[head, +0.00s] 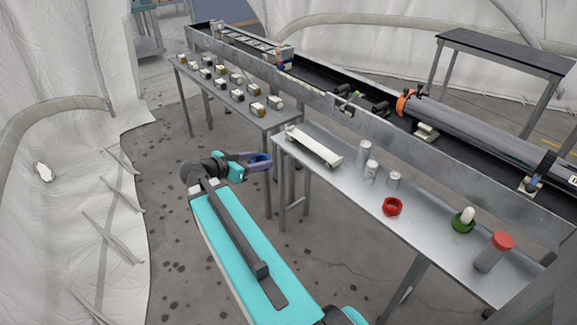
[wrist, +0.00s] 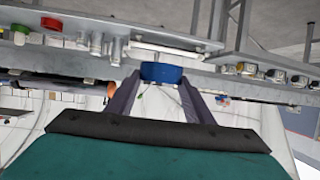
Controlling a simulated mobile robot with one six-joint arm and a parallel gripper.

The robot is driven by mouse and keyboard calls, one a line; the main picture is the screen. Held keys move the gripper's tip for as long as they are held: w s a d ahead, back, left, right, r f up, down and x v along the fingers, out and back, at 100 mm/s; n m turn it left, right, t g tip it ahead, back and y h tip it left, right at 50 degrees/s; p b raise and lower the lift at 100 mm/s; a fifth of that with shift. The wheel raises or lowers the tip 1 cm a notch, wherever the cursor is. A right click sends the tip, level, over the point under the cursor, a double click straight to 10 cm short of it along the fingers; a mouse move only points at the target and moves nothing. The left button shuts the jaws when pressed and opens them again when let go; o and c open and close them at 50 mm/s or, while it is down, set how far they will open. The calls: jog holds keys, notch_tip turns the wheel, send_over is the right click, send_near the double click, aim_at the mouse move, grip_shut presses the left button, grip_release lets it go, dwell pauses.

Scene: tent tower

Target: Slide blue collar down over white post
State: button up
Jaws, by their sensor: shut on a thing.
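My gripper (head: 261,161) is shut on the blue collar (head: 257,157), a dark blue ring, and holds it in the air left of the metal table. In the wrist view the blue collar (wrist: 162,73) sits between the two fingertips. A short white post (head: 467,215) stands at the right of the table in the head view, with a green ring (head: 462,225) around its lower part. The collar is well apart from this post. Near the gripper's side of the table lies a red ring (head: 392,207), with nothing standing in it.
The metal table (head: 350,190) also holds a white tray-like block (head: 313,146), several grey cylinders (head: 364,151) and a red-capped cylinder (head: 494,252). A second table (head: 240,105) with small blocks stands behind. A long rail (head: 310,95) runs behind both tables.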

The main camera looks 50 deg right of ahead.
jog(key=w+a+r+n+t+y, duration=0.3)
jog(key=w+a+n+t, duration=0.15)
jog(key=w+a, duration=0.5)
jog(key=w+a+r+n+t+y, duration=0.2)
jog(key=w+a+r+n+t, duration=0.3)
jog(key=a, duration=0.7)
jog(key=w+a+r+n+t+y, duration=0.2)
jog(key=w+a+n+t+y, duration=0.15)
jog(key=w+a, duration=0.6)
jog(key=w+a+r+n+t+y, duration=0.1)
jog(key=a+r+n+y, duration=0.4)
jog(key=a+r, duration=0.2)
jog(key=shift+w+a+r+n, duration=0.15)
jog(key=shift+w+a+n, duration=0.15)
jog(key=shift+w+a, duration=0.1)
